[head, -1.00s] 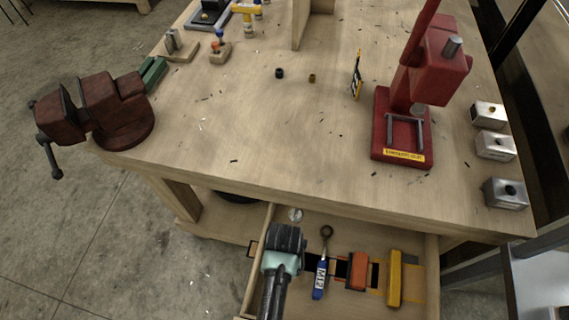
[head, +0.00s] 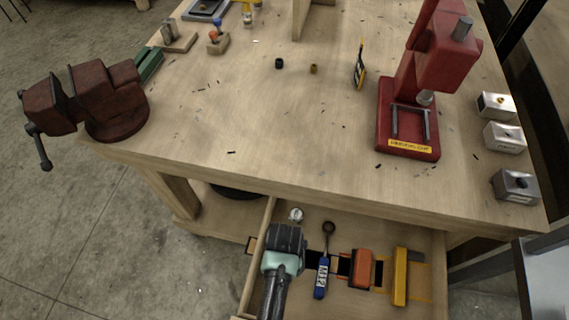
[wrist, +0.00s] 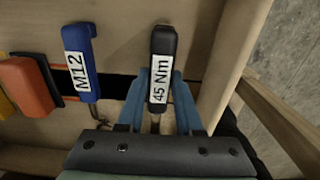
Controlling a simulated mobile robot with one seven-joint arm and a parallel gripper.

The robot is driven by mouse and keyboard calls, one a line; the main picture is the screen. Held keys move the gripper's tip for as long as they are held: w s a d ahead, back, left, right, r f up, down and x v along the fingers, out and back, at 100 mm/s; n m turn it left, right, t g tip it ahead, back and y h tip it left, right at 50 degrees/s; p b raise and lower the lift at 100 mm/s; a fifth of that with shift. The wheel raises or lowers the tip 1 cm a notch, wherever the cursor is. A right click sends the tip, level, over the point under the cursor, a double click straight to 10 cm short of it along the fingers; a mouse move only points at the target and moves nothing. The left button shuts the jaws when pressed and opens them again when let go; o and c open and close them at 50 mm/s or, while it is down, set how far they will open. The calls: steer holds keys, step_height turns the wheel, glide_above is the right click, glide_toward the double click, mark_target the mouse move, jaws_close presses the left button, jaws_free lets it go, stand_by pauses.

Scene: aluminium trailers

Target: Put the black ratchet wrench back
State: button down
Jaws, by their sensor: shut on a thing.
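The black ratchet wrench, labelled 45 Nm, has its dark handle (wrist: 163,45) between the blue fingers of my gripper (wrist: 158,88) in the wrist view. The fingers are shut on the handle. In the head view my gripper (head: 284,250) is low in the open drawer (head: 341,221), at its left side, and hides most of the wrench. A round silver end (head: 296,214), apparently the wrench's head, shows just beyond it. I cannot tell whether the wrench touches the drawer floor.
To the right in the drawer lie a blue M12 wrench (head: 322,277), an orange tool (head: 362,268) and a yellow one (head: 400,277). The drawer's left wall (head: 258,260) is close to my gripper. The bench top bears a red vise (head: 115,100) and a red press (head: 408,130).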

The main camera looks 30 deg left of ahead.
steer(key=shift+f, duration=0.35)
steer(key=shift+c, duration=2.4)
jaws_free()
step_height(320, 180, up, 13)
steer(key=p, duration=0.1)
steer(key=shift+p, duration=0.3)
